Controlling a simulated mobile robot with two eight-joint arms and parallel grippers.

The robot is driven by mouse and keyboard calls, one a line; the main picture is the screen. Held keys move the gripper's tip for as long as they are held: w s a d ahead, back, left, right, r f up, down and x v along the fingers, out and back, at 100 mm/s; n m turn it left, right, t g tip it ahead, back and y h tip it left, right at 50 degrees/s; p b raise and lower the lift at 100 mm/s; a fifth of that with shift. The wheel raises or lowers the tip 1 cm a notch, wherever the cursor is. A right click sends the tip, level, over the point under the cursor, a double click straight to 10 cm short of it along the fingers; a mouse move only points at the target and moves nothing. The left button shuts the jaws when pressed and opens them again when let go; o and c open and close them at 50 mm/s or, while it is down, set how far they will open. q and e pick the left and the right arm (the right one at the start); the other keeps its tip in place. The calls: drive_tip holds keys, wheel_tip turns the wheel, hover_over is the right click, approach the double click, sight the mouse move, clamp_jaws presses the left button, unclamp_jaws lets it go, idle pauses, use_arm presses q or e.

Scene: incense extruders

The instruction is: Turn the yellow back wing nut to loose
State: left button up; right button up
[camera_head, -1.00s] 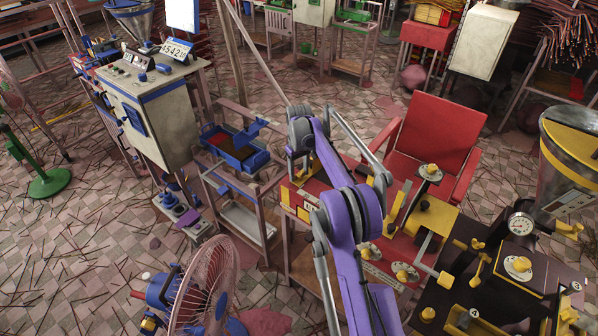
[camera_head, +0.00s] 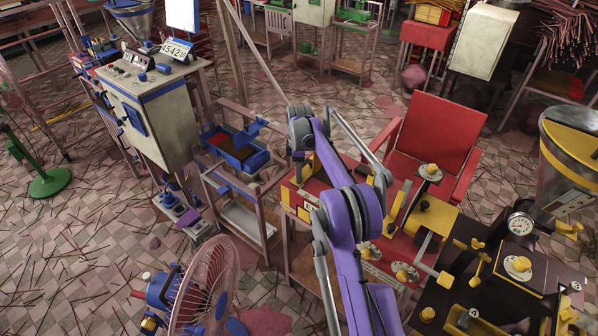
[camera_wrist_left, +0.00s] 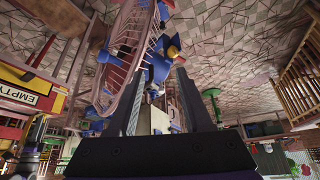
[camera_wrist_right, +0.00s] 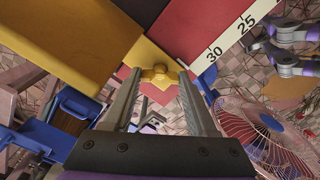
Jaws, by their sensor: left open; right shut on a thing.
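The yellow back wing nut (camera_wrist_right: 160,73) sits on a yellow bracket between a yellow panel and a dark red panel in the right wrist view. My right gripper (camera_wrist_right: 161,76) has a finger on each side of it and is shut on it. In the head view, my right gripper (camera_head: 381,174) reaches down to the yellow parts beside the red machine, and the fingers partly hide the nut there. My left gripper (camera_wrist_left: 158,84) is open and empty in the left wrist view, with the fan and floor beyond it.
A pink-caged fan (camera_head: 205,290) stands at the lower left. A ruled white scale (camera_wrist_right: 228,42) runs beside the red panel. A dark machine with yellow knobs (camera_head: 518,266) stands at the right. A white-and-blue machine (camera_head: 150,110) stands at the left; littered floor lies between.

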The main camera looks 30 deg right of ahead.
drive_tip(key=n, duration=0.4)
drive_tip(key=shift+n, duration=0.4)
idle(0.4)
drive_tip(key=o, duration=1.4)
drive_tip(key=shift+c, duration=0.2)
wheel_tip(320, 180, up, 11)
drive_tip(key=shift+p, duration=0.45)
